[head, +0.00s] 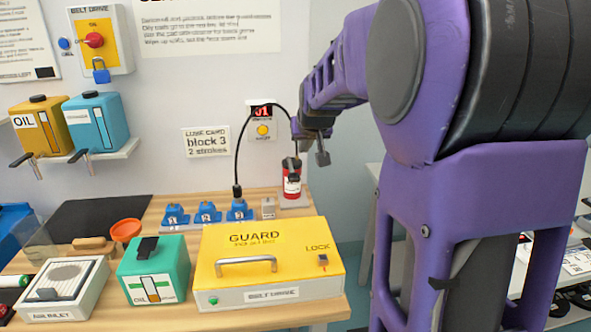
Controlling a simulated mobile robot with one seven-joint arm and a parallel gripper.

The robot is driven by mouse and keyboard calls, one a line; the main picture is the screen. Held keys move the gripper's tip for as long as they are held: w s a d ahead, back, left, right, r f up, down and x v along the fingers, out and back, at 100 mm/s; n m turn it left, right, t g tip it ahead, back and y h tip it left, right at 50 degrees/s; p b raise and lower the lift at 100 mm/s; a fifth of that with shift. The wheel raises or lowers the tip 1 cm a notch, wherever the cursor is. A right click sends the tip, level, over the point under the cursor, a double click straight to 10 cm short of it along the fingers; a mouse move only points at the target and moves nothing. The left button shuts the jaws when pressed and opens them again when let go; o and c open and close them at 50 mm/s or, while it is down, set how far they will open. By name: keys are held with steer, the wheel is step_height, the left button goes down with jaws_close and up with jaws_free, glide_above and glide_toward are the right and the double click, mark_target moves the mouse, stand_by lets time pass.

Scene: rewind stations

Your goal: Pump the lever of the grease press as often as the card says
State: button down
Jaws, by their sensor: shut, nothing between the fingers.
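The grease press (291,186) is a red canister with a white label and a black top, standing at the back right of the bench. A dark lever part (291,165) shows at its top, small and partly hard to make out. The lube card (207,142) on the wall reads "block 3, 2 strokes". A black hose (237,155) comes down onto the blue block 3 (239,210). A small wall unit (262,121) has a red display that seems to read 01 and a yellow button. My gripper (321,157) is shut and empty, just above and right of the press.
Blue blocks 1 (175,215) and 2 (207,212) stand left of block 3. A yellow guard box (268,265), a green oil box (152,268) and a grey tray (62,290) fill the bench front. My purple arm covers the right side.

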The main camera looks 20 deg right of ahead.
stand_by(0.4)
glide_above(298, 176)
steer(key=s, duration=0.3)
step_height(298, 176, down, 7)
steer(key=f, duration=0.3)
steer(key=shift+s+a+f, duration=0.1)
steer(key=shift+a+f, duration=0.05)
steer(key=shift+a, duration=0.2)
steer(key=shift+f, duration=0.35)
steer(key=f+b, duration=0.2)
steer(key=f, duration=0.1)
steer(key=f+b, duration=0.3)
steer(key=shift+s+b, duration=0.2)
steer(key=shift+b, duration=0.1)
steer(key=shift+a, duration=0.1)
